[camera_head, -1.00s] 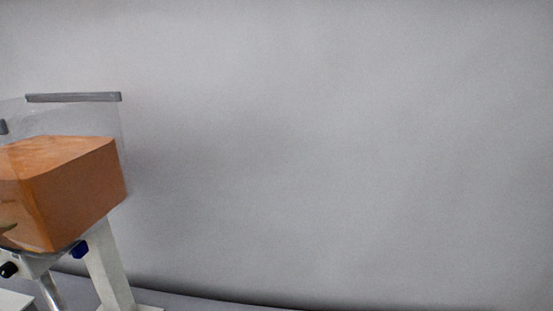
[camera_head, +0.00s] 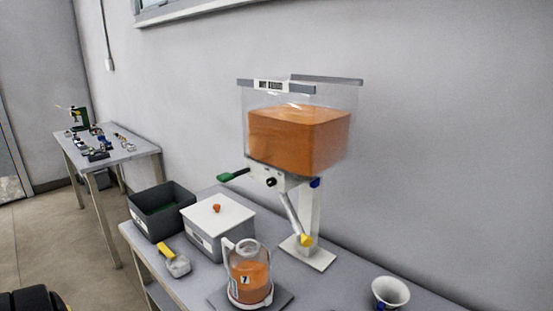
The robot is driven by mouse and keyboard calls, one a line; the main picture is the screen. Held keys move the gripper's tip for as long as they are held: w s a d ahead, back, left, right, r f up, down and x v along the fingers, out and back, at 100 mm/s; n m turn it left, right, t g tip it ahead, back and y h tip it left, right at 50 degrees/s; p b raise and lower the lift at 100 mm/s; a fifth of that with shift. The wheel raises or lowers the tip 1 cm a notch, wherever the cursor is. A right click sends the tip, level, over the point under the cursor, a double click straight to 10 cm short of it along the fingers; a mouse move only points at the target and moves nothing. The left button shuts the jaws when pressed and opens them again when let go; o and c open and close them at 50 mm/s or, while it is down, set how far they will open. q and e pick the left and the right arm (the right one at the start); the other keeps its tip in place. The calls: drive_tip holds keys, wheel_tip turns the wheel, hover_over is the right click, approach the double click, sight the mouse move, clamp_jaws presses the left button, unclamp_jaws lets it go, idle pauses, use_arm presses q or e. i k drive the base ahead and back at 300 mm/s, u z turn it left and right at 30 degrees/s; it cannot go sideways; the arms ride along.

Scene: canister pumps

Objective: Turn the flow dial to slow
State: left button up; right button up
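A canister pump stands on the table, with a clear hopper (camera_head: 298,130) of orange contents on a white stand (camera_head: 311,215). A small black knob (camera_head: 271,182) sits on the front of its white body, and a blue knob (camera_head: 315,183) sits to the right of it. A green-ended lever (camera_head: 232,175) sticks out to the left. I cannot tell which knob is the flow dial, and no setting marks are readable. Neither gripper is in view.
A jug (camera_head: 249,272) of orange contents, marked 7, stands on a dark pad. A lidded white box (camera_head: 218,226), a dark bin (camera_head: 161,210), a yellow-handled scoop (camera_head: 174,261) and a white cup (camera_head: 390,292) share the table. Another table (camera_head: 109,146) stands far left, with open floor nearby.

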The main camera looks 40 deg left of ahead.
sight(271, 181)
drive_tip(key=z, duration=0.1)
drive_tip(key=k, duration=0.5)
drive_tip(key=u, duration=1.1)
drive_tip(key=i, duration=0.9)
